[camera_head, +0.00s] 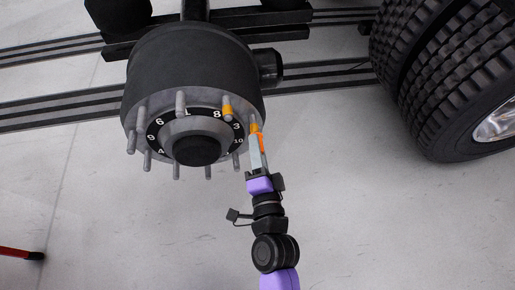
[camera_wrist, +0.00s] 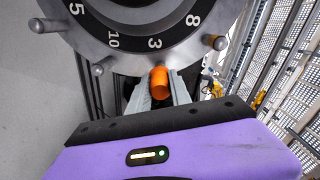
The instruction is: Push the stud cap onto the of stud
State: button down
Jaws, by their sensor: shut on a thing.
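The dark wheel hub (camera_head: 195,70) has a grey flange with a ring of studs and a numbered dial, which also shows in the wrist view (camera_wrist: 145,55). My gripper (camera_head: 257,139) is at the right side of the flange, shut on an orange stud cap (camera_wrist: 160,83). The cap sits between my two grey fingers (camera_wrist: 158,92), at the stud by the number 3. Its far end meets the flange area; I cannot tell how far the stud is inside it. Another orange cap (camera_head: 227,112) is on the stud near the number 8. Other studs, such as one at left (camera_head: 141,104), are bare.
Large black tyres (camera_head: 440,80) stand at the right. Dark rails (camera_head: 60,110) run across the pale floor behind the hub. A red bar (camera_head: 15,253) lies at the lower left. The floor below the hub is clear.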

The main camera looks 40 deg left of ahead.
jog(key=shift+x, duration=0.9)
jog(key=shift+w+a, duration=0.25)
jog(key=shift+a, duration=0.05)
jog(key=shift+w+a+p, duration=0.2)
jog(key=shift+a+p, duration=0.05)
jog(key=shift+p, duration=0.05)
jog(key=shift+w+a, duration=0.25)
jog(key=shift+a, duration=0.1)
jog(key=c, duration=1.1)
grip_release()
